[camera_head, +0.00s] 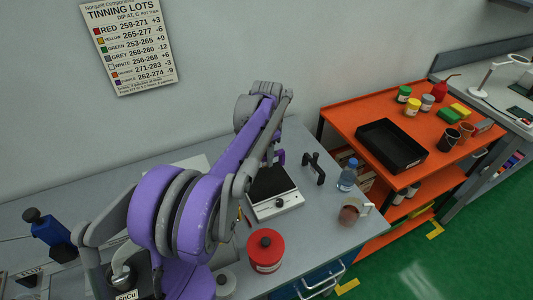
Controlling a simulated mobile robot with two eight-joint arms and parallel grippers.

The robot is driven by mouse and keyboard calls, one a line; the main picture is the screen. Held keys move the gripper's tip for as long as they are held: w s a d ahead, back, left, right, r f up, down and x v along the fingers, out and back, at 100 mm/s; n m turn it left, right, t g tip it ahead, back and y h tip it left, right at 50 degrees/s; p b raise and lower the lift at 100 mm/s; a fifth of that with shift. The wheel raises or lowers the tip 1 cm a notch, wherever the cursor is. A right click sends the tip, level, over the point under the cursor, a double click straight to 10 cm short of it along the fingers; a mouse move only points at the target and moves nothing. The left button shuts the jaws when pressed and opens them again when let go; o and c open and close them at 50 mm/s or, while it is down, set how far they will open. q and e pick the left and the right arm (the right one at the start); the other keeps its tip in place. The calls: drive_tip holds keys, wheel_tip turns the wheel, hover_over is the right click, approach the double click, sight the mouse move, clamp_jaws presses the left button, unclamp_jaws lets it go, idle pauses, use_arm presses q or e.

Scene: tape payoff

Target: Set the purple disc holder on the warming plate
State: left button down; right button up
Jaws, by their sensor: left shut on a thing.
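The warming plate (285,202) is a white box with a black top and a dial on its front, standing on the grey bench. My left gripper (272,160) is over the plate's back edge, partly hidden by my own arm. It is shut on the purple disc holder (281,157), of which only a small purple part shows beside the jaws. I cannot tell whether the holder touches the plate or hangs above it. My right gripper is not in view.
A dark stand (316,168) and a blue bottle (348,177) are right of the plate. A red canister (265,250) stands in front, a brownish cup (350,211) near the bench edge. An orange cart (345,118) with a black tray (391,146) is at right.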

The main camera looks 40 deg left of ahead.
use_arm(q)
drive_tip(key=b, duration=0.2)
hover_over(267, 181)
wheel_tip(267, 181, down, 4)
drive_tip(key=shift+a+f, duration=0.1)
drive_tip(key=shift+f, duration=0.05)
drive_tip(key=shift+f+b, duration=0.35)
drive_tip(key=shift+f, duration=0.35)
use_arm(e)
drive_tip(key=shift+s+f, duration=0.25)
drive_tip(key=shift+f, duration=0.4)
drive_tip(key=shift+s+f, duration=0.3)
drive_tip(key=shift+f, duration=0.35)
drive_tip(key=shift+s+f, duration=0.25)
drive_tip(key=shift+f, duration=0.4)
use_arm(q)
drive_tip(key=shift+w, duration=0.1)
drive_tip(key=shift+f, duration=0.1)
drive_tip(key=shift+f, duration=0.3)
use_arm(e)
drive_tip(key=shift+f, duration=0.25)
use_arm(q)
drive_tip(key=shift+c, duration=0.2)
unclamp_jaws()
drive_tip(key=shift+r, duration=0.1)
